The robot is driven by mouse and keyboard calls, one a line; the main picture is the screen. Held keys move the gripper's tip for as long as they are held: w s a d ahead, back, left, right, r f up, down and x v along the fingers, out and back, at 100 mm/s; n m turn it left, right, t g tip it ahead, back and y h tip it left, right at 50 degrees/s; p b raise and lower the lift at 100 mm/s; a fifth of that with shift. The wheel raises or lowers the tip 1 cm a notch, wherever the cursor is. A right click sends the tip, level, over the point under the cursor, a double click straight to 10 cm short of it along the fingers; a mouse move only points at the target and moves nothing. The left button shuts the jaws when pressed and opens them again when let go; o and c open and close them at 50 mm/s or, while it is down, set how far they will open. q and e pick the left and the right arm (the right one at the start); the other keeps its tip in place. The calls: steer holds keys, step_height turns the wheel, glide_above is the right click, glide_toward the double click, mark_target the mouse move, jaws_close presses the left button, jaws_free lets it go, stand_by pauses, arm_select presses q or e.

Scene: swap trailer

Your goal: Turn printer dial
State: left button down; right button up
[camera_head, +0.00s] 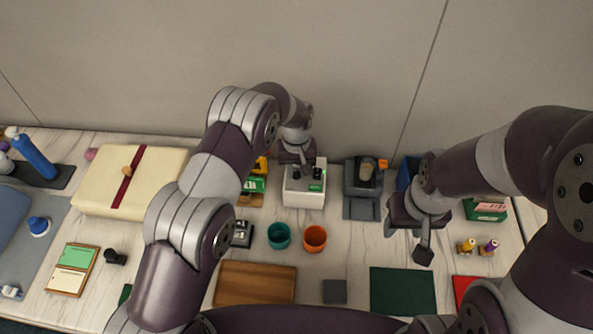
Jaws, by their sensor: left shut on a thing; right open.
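The printer (304,199) is a small white box with a green patch on its top right, standing at the back middle of the counter against the wall. My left gripper (307,173) reaches down onto its top from behind and is shut on the printer dial, which is mostly hidden by the dark fingers. I cannot tell the dial's angle. My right gripper (408,240) is open and empty above the counter, to the right of the printer and apart from it.
A dark grey machine (361,207) stands right of the printer. In front are a teal cup (279,235), an orange cup (314,239), a wooden tray (255,284) and a dark green mat (402,291). A cream box (105,180) lies to the left.

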mark_target(297, 172)
arm_select(q)
steer(key=m+b, duration=0.1)
steer(key=m, duration=0.2)
steer(key=shift+m+b, duration=0.35)
steer(key=shift+m, duration=1.25)
steer(key=c, duration=0.9)
jaws_free()
step_height(297, 172, up, 6)
steer(key=shift+w+r+b, duration=0.1)
steer(key=shift+r+b, duration=0.1)
steer(key=shift+b, duration=0.35)
step_height(297, 172, up, 6)
steer(key=p, duration=0.4)
steer(key=shift+r+p, duration=0.2)
steer(key=shift+p, duration=0.1)
